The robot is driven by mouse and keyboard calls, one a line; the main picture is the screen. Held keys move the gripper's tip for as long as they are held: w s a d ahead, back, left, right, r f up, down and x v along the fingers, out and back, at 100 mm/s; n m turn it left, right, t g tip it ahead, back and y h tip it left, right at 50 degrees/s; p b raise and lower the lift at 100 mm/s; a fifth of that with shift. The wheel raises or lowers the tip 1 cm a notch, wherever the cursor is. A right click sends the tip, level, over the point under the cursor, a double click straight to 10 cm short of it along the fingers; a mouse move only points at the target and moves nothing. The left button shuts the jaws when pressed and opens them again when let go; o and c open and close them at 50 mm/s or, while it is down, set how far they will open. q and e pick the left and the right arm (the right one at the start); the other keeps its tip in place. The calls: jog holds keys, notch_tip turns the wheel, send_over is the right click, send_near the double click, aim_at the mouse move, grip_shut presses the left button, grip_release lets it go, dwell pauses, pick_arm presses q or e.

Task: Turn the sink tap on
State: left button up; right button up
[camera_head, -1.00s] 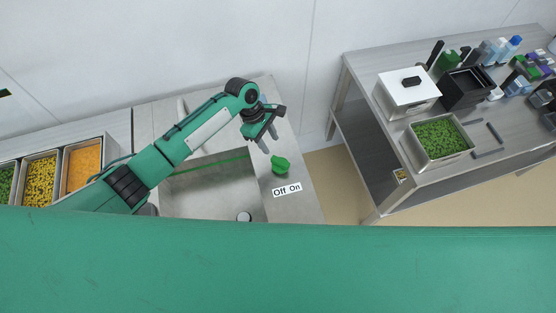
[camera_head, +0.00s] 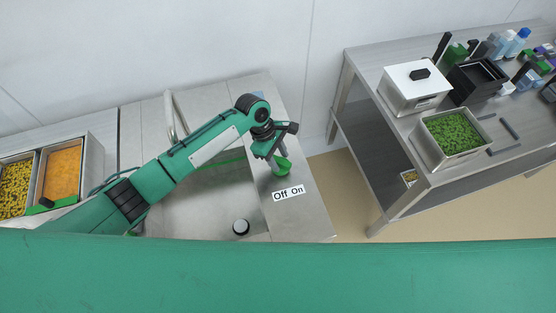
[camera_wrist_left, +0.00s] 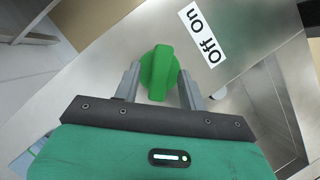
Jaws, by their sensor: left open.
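The green tap knob (camera_head: 282,165) sits on the steel counter at the right of the sink (camera_head: 200,205), beside a white "Off On" label (camera_head: 289,193). In the left wrist view the knob (camera_wrist_left: 158,72) shows a raised grip bar, and the label (camera_wrist_left: 203,34) lies to its upper right. My left gripper (camera_head: 279,162) is over the knob. In the left wrist view its two fingers (camera_wrist_left: 160,84) are open, one on each side of the knob, with small gaps visible; contact cannot be told. The faucet pipe (camera_head: 170,115) rises behind the sink. My right gripper is not in view.
Steel bins with orange (camera_head: 63,172) and yellow food stand at the left. A steel table (camera_head: 400,185) at the right holds a white-lidded box (camera_head: 416,85), a tray of green peas (camera_head: 450,134) and bottles. Floor shows between counter and table.

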pick_arm(q)
jog(key=shift+d+f, duration=0.1)
jog(key=shift+f, duration=0.1)
grip_shut()
